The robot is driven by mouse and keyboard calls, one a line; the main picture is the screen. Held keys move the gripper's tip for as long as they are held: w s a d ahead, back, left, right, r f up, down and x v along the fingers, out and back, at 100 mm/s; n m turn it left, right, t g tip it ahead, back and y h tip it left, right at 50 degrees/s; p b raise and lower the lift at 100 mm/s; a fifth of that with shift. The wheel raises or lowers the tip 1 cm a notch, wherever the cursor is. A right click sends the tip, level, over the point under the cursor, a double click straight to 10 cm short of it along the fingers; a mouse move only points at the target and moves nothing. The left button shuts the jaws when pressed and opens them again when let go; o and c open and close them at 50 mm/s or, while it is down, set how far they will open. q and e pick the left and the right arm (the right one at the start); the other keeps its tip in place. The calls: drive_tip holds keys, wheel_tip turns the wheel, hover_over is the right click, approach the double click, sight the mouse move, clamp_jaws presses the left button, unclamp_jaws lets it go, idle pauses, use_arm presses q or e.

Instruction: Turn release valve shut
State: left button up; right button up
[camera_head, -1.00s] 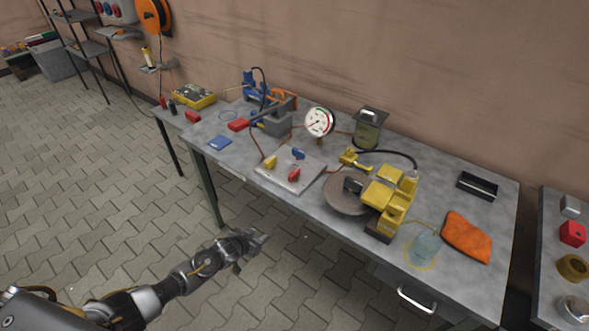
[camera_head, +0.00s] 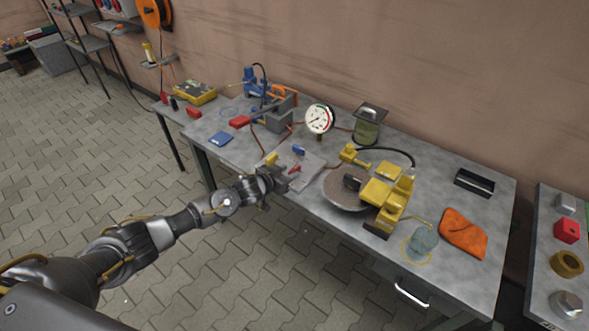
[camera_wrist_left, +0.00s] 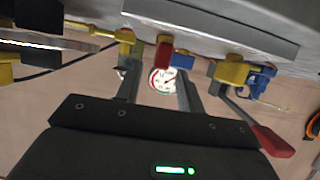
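A pale metal plate (camera_head: 313,164) lies on the workbench and carries three small valve handles. The red handle (camera_head: 294,169) is at the front, the blue handle (camera_head: 298,150) behind it and the yellow handle (camera_head: 271,159) at the left. Which one is the release valve cannot be told. My left gripper (camera_head: 291,182) is at the plate's front edge, close to the red handle, and hides part of the plate. In the left wrist view its fingers (camera_wrist_left: 158,82) are apart and empty. The red handle (camera_wrist_left: 164,53) shows beyond the fingertips, not visibly gripped. My right gripper is out of view.
A round pressure gauge (camera_head: 319,119) stands behind the plate. A yellow device (camera_head: 389,196) and a grey disc (camera_head: 345,190) are to the right. A red lever (camera_head: 239,122) is to the left. An orange cloth (camera_head: 463,232) lies at the bench's right end.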

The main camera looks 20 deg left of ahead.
sight(293, 170)
use_arm(q)
drive_tip(key=shift+x, duration=2.25)
drive_tip(key=shift+c, duration=0.5)
clamp_jaws()
